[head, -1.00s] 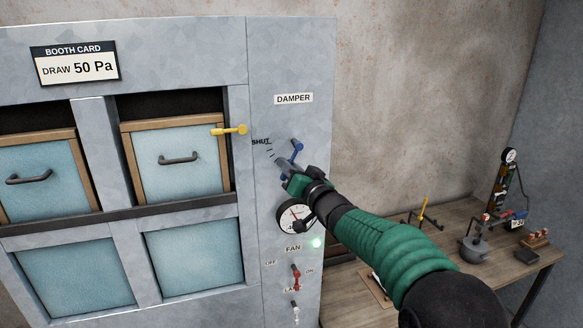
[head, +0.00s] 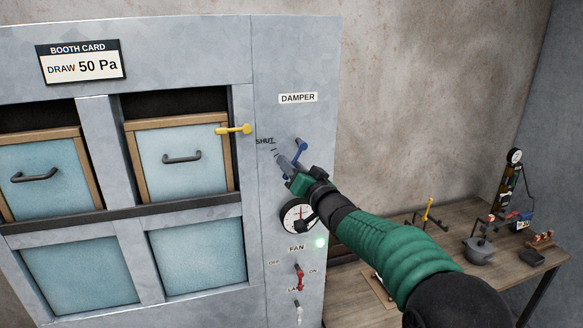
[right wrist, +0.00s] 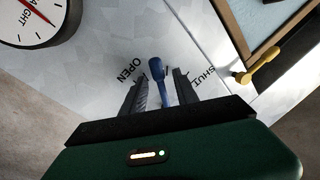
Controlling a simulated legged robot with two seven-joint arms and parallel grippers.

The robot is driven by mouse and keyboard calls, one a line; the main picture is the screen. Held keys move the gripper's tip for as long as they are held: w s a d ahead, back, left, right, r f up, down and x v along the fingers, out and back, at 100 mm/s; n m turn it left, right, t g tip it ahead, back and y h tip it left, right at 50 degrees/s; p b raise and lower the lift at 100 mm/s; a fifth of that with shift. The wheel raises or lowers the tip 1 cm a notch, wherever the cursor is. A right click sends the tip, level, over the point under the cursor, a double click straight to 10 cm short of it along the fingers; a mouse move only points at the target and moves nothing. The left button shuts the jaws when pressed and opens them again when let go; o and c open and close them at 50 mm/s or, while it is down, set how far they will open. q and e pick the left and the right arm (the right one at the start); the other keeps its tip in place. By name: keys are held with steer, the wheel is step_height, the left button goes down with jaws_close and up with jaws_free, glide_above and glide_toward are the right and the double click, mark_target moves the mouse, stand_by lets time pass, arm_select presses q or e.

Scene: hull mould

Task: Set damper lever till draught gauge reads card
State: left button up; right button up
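The blue damper lever (head: 301,148) is on the grey panel under the DAMPER label, beside the SHUT mark. My right gripper (head: 287,166) is at the lever. In the right wrist view the lever (right wrist: 157,72) stands between the two spread fingers, with gaps visible on both sides, between the words OPEN and SHUT. The round draught gauge (head: 296,213) is just below, partly hidden by my right wrist; part of its dial and red needle shows in the right wrist view (right wrist: 40,20). Its reading is too small to tell. The booth card (head: 82,63) says DRAW 50 Pa. My left gripper is out of view.
A yellow handle (head: 234,129) sticks out left of the lever. Below the gauge are a lit green lamp (head: 320,242), a red fan switch (head: 299,278) and another switch. A wooden bench (head: 415,283) with tools and a pot (head: 479,250) stands at the right.

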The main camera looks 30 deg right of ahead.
steer(key=shift+s, duration=0.1)
steer(key=shift+s+f, duration=0.1)
steer(key=shift+s, duration=0.2)
steer(key=s+a+f+b, duration=0.1)
steer(key=s+b, duration=0.4)
steer(key=s, duration=1)
steer(key=shift+s+f, duration=0.25)
steer(key=shift+s, duration=0.15)
